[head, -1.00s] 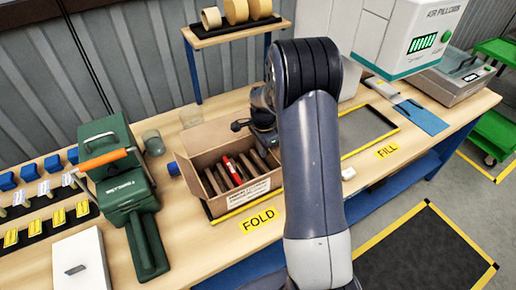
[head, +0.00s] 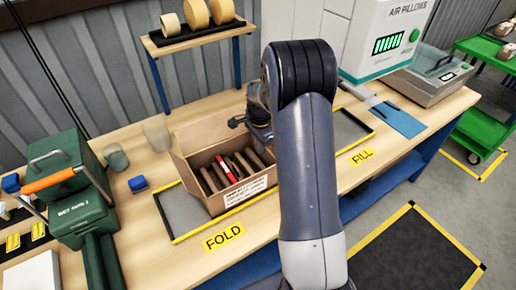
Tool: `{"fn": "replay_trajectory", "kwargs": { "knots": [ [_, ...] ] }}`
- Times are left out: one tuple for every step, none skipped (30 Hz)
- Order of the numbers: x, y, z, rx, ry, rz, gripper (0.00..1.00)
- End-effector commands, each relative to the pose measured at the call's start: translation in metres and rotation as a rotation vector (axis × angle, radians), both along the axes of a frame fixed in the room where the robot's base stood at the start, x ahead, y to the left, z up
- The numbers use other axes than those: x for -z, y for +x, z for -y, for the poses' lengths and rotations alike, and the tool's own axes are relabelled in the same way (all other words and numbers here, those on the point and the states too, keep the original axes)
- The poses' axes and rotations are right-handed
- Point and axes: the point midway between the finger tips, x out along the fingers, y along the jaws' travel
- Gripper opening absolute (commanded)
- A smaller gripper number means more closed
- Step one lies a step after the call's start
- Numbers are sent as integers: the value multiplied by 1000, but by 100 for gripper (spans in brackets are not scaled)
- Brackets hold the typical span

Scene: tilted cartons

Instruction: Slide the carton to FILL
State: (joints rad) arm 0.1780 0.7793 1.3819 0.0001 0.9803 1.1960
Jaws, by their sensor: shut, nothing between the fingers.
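The open brown carton (head: 185,177) stands on the right part of the FOLD mat (head: 178,212), with the grey left part of that mat bare. It holds several dark brown items and one red item (head: 224,169). The FILL mat (head: 347,128), with its yellow FILL label (head: 361,156), lies to the right, partly hidden behind my arm. My gripper (head: 238,122) is shut and empty at the carton's back right side. Whether it touches the carton is unclear, as my arm hides the carton's right end.
A green machine with an orange handle (head: 55,180) stands at the left, with a blue block (head: 137,184) and a clear cup (head: 156,134) nearby. The AIR PILLOWS machine (head: 385,45) and a blue sheet (head: 398,117) are at the right. A roll shelf (head: 198,38) stands behind.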

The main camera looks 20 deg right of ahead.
Motion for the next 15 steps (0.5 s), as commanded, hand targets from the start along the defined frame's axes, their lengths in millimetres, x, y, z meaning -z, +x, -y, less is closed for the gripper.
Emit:
{"fn": "replay_trajectory", "kwargs": {
  "knots": [
    [1, 1, 8, 3, 0, 0, 0],
    [1, 2, 13, 4, 0, 0, 0],
    [1, 4, 20, 5, -1, 1, 0],
    [1, 5, 26, 5, -1, 1, 0],
    [1, 6, 32, 5, -1, 1, 0],
    [1, 8, 40, 5, -1, 1, 0],
    [1, 9, 46, 5, 0, 0, 0],
    [1, 10, 53, 6, -1, 0, 0],
    [1, 12, 62, 6, -1, 1, 0],
    [1, 14, 70, 6, -1, 1, 0],
    [1, 15, 78, 7, -1, 0, 0],
    [1, 17, 89, 7, -1, 1, 0],
    [1, 19, 97, 7, -1, 1, 0],
    [1, 20, 106, 7, -1, 0, 0],
    [0, 23, 116, 6, -1, 1, 0]
  ]
}}
